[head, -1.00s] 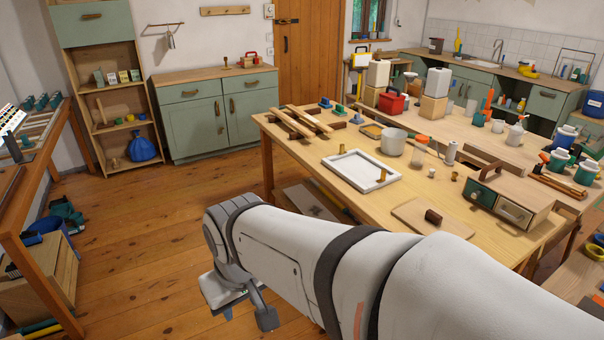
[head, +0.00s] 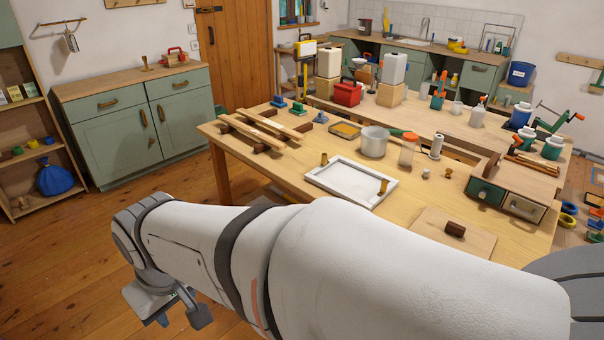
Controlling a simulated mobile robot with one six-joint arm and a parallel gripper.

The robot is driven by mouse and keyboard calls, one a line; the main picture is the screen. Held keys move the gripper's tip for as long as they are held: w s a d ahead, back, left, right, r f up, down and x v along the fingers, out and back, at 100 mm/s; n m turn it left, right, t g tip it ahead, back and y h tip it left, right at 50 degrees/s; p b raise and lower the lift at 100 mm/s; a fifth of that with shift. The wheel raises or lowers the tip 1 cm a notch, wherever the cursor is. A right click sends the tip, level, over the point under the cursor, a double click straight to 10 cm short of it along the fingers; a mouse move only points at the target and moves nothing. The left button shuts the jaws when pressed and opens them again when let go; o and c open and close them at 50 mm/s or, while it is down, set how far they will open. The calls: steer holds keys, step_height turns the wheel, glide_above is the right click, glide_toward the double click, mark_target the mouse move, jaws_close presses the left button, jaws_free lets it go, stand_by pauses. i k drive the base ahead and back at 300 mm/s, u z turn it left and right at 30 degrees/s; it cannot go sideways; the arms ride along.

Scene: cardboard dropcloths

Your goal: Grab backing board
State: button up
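A flat pale wooden board (head: 433,246) with a dark brown block-like handle (head: 455,229) lies on the near part of the wooden workbench (head: 290,170); it looks like the backing board. My arm hides part of its near side. A white rectangular frame (head: 322,184) with brass-coloured knobs lies on the bench to its left. My gripper (head: 176,312) hangs at the lower left, over the floor and well to the left of the board. It is seen partly from behind, with nothing visibly held, and its finger gap is not clear.
A small drawer box (head: 510,200) stands right of the board. A metal pot (head: 374,142), an orange-lidded jar (head: 407,149) and wooden bars (head: 262,130) stand or lie farther back. Open wooden floor (head: 60,260) is at the left, before a green cabinet (head: 140,125).

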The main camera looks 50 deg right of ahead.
mark_target(435, 225)
steer(key=z, duration=2.65)
steer(key=i, duration=1)
